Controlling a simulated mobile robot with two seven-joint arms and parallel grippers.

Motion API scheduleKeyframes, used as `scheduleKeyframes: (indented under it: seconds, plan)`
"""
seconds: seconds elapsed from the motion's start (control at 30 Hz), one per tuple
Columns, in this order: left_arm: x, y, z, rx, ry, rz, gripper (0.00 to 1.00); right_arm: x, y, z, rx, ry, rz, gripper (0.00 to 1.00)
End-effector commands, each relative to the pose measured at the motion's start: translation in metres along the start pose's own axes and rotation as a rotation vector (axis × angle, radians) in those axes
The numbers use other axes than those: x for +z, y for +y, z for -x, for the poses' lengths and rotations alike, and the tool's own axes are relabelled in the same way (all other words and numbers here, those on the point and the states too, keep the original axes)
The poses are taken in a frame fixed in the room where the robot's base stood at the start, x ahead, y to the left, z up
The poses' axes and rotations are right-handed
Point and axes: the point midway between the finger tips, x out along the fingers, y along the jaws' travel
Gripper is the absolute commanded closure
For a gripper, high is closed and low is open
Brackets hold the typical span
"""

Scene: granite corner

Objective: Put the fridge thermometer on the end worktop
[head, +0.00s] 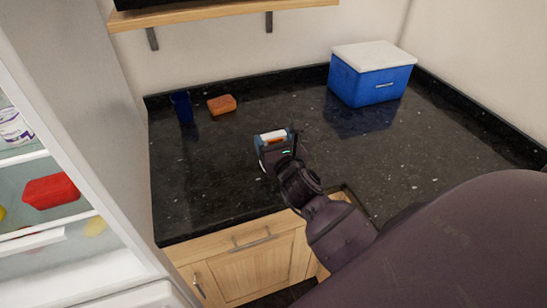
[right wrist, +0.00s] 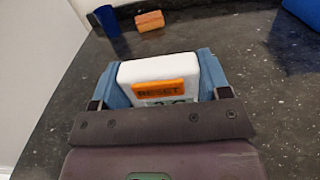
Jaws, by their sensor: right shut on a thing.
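The fridge thermometer (right wrist: 160,75) is a small white block with an orange label and a greenish display part in the right wrist view. It also shows in the head view (head: 272,135). My right gripper (head: 274,140) is shut on it, with a blue finger on each side in the right wrist view (right wrist: 163,82). It holds the thermometer over the dark granite worktop (head: 205,185); I cannot tell whether the thermometer touches the surface. Its lower part is hidden by the gripper. My left gripper is not in view.
A blue cup (head: 181,107) and an orange sponge-like block (head: 222,104) stand at the back left. A blue cool box (head: 371,77) with a white lid stands at the back right. An open fridge (head: 95,225) is at the left. A wooden shelf (head: 215,12) hangs above. The worktop's middle is clear.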

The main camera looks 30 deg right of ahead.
Motion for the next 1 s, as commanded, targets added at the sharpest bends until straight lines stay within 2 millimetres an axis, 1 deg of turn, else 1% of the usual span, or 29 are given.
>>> scheduleKeyframes:
  seconds: [0.03,0.17,0.4,0.5,0.8,0.97,1.0]
  plan:
    - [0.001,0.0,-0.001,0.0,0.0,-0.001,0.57,-0.006,0.0,0.0,-0.001,0.0,-0.001,0.55]
    - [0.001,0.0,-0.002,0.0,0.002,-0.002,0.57,-0.012,-0.001,0.0,-0.001,-0.001,0.0,0.55]
    - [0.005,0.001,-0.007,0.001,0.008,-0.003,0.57,-0.044,0.0,-0.001,-0.002,0.001,-0.002,0.55]
    - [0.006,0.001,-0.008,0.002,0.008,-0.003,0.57,-0.051,0.0,0.0,0.0,-0.001,-0.002,0.55]
    - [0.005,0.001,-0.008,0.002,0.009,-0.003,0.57,-0.052,0.0,0.0,0.0,-0.002,0.0,0.55]
    - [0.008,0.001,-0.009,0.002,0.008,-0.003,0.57,-0.056,0.0,0.0,0.0,-0.001,0.001,0.55]
    - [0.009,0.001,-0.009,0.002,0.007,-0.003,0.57,-0.056,0.0,0.0,0.0,-0.001,0.001,0.26]
